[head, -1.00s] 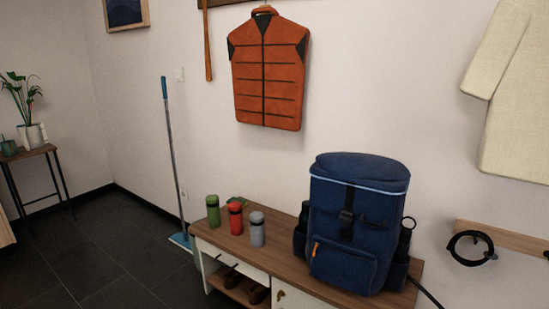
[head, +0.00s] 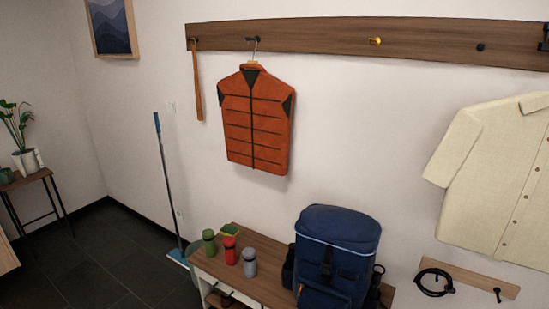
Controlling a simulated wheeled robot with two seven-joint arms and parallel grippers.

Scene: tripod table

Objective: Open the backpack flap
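The blue backpack (head: 334,262) stands upright on the wooden bench top (head: 262,264), at the lower middle right of the head view. Its flap (head: 338,228) covers the top, with a light blue line along its edge, and it looks closed. A dark strap with a buckle (head: 326,262) runs down the front from the flap. The lower part of the backpack is cut off by the bottom edge of the picture. Neither of my grippers is in view.
Green (head: 209,241), red (head: 230,249) and grey (head: 249,262) bottles stand left of the backpack. An orange vest (head: 253,120) and a cream shirt (head: 500,180) hang on the wall. A coiled black cable (head: 434,282) hangs at right. A mop (head: 165,180) leans left of the bench.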

